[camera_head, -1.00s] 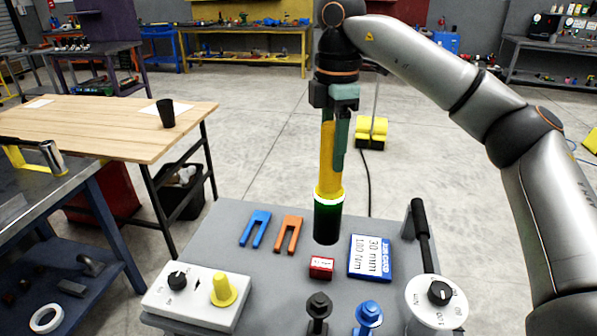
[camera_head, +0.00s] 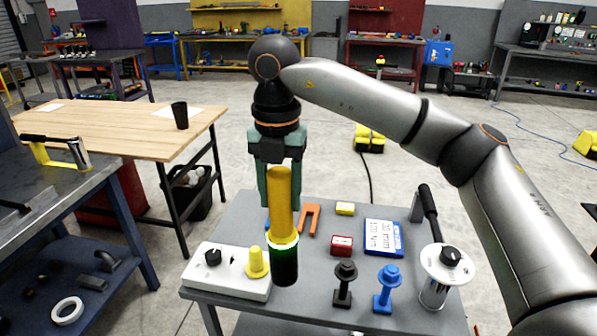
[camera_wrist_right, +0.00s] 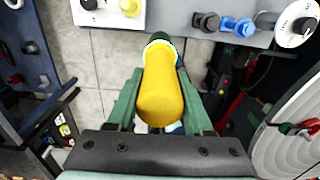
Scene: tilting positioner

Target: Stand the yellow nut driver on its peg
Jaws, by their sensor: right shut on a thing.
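The yellow nut driver (camera_head: 282,205) is in my right gripper (camera_head: 281,180), close to upright, yellow handle up and dark lower end down. My right gripper is shut on the handle. In the head view the driver's dark end overlaps the right edge of the white box; its height above the table is hard to tell. In the right wrist view, the yellow handle (camera_wrist_right: 161,95) lies between the green fingers. A yellow stepped post (camera_head: 257,262) stands on the white box, left of the driver. A black post (camera_head: 344,285) and a blue post (camera_head: 386,288) stand to the right. My left gripper is out of view.
The white box (camera_head: 228,283) has a black knob. A red block (camera_head: 342,245), a yellow block (camera_head: 345,208), a blue label plate (camera_head: 383,238) and an orange fork (camera_head: 310,217) lie on the grey table. A round dial (camera_head: 446,262) stands at the right.

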